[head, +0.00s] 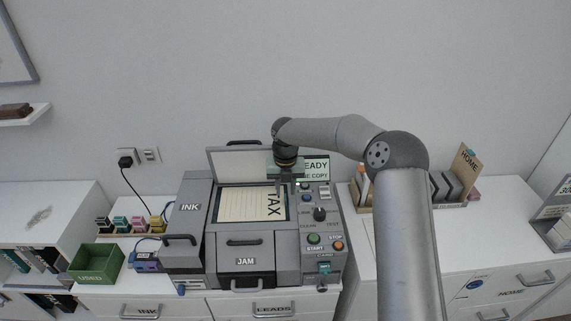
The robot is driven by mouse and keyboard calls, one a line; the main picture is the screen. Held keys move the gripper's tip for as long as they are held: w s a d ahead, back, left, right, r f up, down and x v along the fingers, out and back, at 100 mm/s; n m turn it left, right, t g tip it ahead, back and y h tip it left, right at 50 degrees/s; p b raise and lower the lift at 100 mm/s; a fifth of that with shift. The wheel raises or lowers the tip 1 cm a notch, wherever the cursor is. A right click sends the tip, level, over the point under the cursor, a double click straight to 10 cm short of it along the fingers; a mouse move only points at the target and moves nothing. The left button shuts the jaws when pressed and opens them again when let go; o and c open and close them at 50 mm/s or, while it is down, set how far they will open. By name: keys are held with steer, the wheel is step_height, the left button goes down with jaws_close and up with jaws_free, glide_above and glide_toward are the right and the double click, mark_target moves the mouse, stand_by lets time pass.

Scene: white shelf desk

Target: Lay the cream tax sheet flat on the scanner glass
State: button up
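The cream tax sheet (240,205), with ruled lines and TAX printed down its right end, lies over the scanner glass of the grey copier and looks flat. A dark margin of the glass bed (222,190) shows around it. The scanner lid (235,163) stands raised behind the bed. My gripper (284,190) points down at the sheet's far right corner, beside the TAX lettering. Its fingers are small here, and I cannot tell whether they touch or grip the sheet.
The copier's control panel (321,228) with knobs and buttons lies right of the bed, with a lit READY screen (316,168) behind. The JAM cover (246,260) is in front and the INK cover (188,210) at left. A green USED bin (97,263) stands further left.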

step_height(320, 180, up, 15)
steer(key=b, duration=0.1)
steer(key=shift+f+b, duration=0.2)
steer(key=shift+b, duration=0.1)
steer(key=s+d+r+m+h, duration=0.1)
steer(key=s+d+m, duration=0.4)
steer(key=s+m, duration=0.4)
steer(key=s+d+r+m+h, duration=0.1)
steer(key=s+d+r+m, duration=0.1)
steer(key=s+d+m, duration=0.5)
steer(key=s+d+f+m, duration=0.2)
steer(key=s+m, duration=0.5)
steer(key=s+d+f+m+y, duration=0.1)
steer(key=s+d+f+m, duration=0.1)
steer(key=s+m, duration=0.5)
steer(key=s+d+f+m+y, duration=0.1)
steer(key=s+d+f+m, duration=0.1)
steer(key=s+m, duration=0.5)
steer(key=shift+s+d+t, duration=0.25)
steer(key=shift+s+t, duration=0.15)
steer(key=shift+s, duration=0.55)
